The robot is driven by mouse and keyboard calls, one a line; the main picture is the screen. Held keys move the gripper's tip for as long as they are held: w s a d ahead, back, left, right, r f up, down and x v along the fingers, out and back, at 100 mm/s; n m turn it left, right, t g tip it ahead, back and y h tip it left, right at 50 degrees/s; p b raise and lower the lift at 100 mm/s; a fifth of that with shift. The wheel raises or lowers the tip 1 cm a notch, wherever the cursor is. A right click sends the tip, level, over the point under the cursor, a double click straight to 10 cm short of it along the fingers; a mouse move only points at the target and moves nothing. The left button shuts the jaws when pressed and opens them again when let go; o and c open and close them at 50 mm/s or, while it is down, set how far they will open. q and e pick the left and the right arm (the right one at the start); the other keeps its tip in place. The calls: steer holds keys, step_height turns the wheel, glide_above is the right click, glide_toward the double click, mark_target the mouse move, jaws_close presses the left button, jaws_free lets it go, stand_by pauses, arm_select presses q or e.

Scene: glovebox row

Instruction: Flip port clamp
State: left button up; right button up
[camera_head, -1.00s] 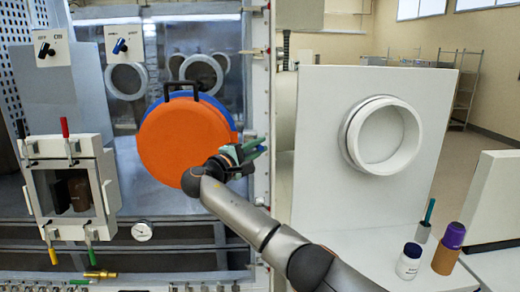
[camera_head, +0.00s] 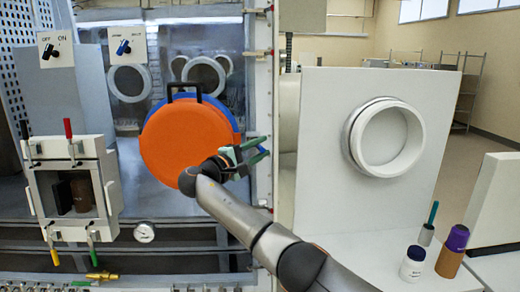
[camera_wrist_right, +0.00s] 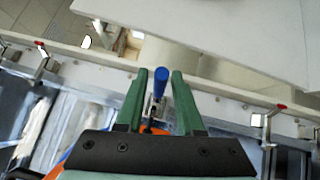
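The blue-handled clamp (camera_wrist_right: 160,85) stands between my right gripper's green fingers in the right wrist view, with a gap on each side. The blue handle (camera_head: 262,148) is a small patch at the fingertips in the head view. My right gripper (camera_head: 258,149) is open, right of the orange round port door (camera_head: 180,143) with its blue rim and black handle. The right gripper also shows in the wrist view (camera_wrist_right: 160,75). The clamp's base is partly hidden by the gripper. My left gripper is out of view.
A small chamber (camera_head: 109,194) with red, yellow and green handles is at left. A white panel with a round port ring (camera_head: 352,143) stands at right. A white bottle (camera_head: 413,264) and a brown, purple-capped bottle (camera_head: 452,252) stand on the right shelf.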

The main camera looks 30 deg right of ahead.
steer(key=shift+o, duration=0.7)
steer(key=b+v, duration=0.2)
steer(key=v, duration=1)
steer(key=shift+a, duration=0.3)
